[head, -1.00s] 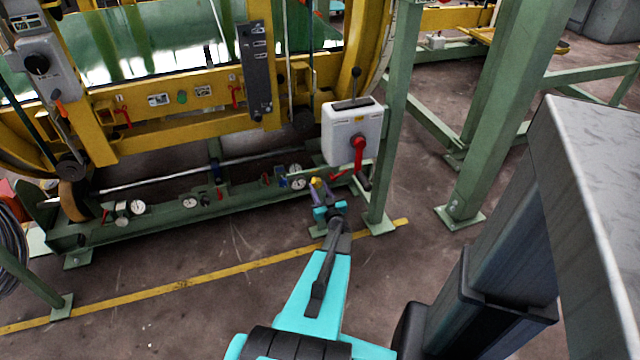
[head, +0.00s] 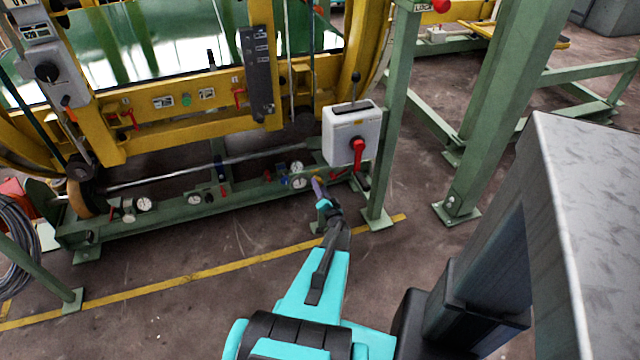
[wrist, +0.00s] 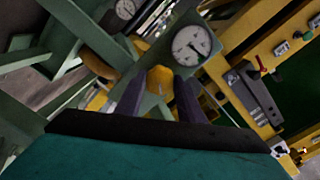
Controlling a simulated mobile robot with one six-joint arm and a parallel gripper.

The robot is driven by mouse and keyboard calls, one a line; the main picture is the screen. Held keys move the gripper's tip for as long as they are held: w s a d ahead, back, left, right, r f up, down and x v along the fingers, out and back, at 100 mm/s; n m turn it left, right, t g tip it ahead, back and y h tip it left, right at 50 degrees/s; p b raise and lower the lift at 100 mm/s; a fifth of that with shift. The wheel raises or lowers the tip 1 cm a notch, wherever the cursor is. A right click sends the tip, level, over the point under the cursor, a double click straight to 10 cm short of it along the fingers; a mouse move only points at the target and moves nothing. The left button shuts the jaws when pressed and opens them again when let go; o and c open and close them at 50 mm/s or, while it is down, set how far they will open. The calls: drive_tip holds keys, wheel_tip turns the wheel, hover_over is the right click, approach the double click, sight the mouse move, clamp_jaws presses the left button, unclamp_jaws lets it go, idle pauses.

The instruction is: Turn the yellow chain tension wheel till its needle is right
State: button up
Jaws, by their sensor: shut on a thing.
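The yellow wheel (wrist: 160,80) sits between the two purple fingers of my gripper (wrist: 160,100) in the wrist view, and the fingers are shut on it. Just above and right of it is a round white gauge (wrist: 191,45) with a dark needle; the exact reading is too small to tell. In the head view my gripper (head: 318,186) reaches the right end of the green base beam, and the wheel is mostly hidden by the fingers. Two white gauges (head: 299,183) sit just left of the fingers there.
A grey switch box (head: 352,133) with a red handle hangs just above right of my gripper. A green post (head: 388,130) stands to the right. More gauges (head: 194,199) sit along the beam to the left. The floor in front is clear.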

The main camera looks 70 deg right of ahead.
drive_tip(key=shift+w+a+m+p, duration=0.15)
drive_tip(key=shift+m+p, duration=0.3)
drive_tip(key=shift+m, duration=0.55)
drive_tip(key=o, duration=1.1)
drive_tip(key=b+v, duration=0.1)
drive_tip(key=v, duration=1.2)
drive_tip(key=shift+s+a, duration=0.2)
drive_tip(key=shift+s, duration=0.1)
